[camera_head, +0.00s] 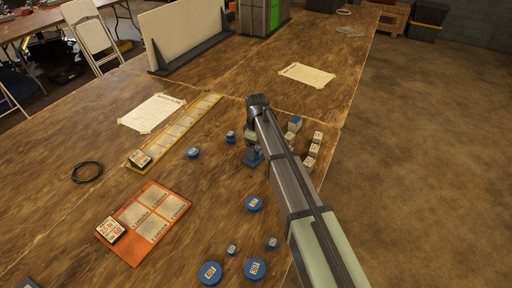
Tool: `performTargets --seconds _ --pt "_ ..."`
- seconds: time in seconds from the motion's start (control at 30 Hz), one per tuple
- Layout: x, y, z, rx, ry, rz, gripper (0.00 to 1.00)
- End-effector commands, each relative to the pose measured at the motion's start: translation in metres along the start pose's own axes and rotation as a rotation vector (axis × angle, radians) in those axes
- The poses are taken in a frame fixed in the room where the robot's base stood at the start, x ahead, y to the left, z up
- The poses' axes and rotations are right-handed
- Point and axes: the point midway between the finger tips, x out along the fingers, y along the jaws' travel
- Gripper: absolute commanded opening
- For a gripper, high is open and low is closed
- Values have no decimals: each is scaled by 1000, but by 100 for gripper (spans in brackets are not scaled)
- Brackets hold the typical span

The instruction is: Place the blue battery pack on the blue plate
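My gripper (252,157) points down at the middle of the table, at the end of my arm coming from the lower right. Something blue shows at its fingertips, but it is too small to tell whether the fingers are around it. A small block with a blue top (295,123) stands just right of my arm; it may be the blue battery pack. No blue plate can be told for sure. Several round blue labelled discs lie about, such as a disc (253,204) below the gripper and a disc (192,153) to its left.
Several pale blocks (314,149) stand near the table's right edge. An orange board (173,233) carries a labelled block (111,229). A yellow strip (188,123) has another block (140,160) at its near end. A black ring (87,172) lies left. Bare table lies between.

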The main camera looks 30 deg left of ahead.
Motion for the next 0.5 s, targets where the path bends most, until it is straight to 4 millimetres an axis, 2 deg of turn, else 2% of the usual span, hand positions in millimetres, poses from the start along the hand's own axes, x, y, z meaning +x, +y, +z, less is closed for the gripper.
performTargets --seconds 0.27,0.37,0.5 --pt "-2 0 0 0 0 0 79" --pt "-8 0 0 0 0 0 79" --pt "-27 0 0 0 2 2 79"
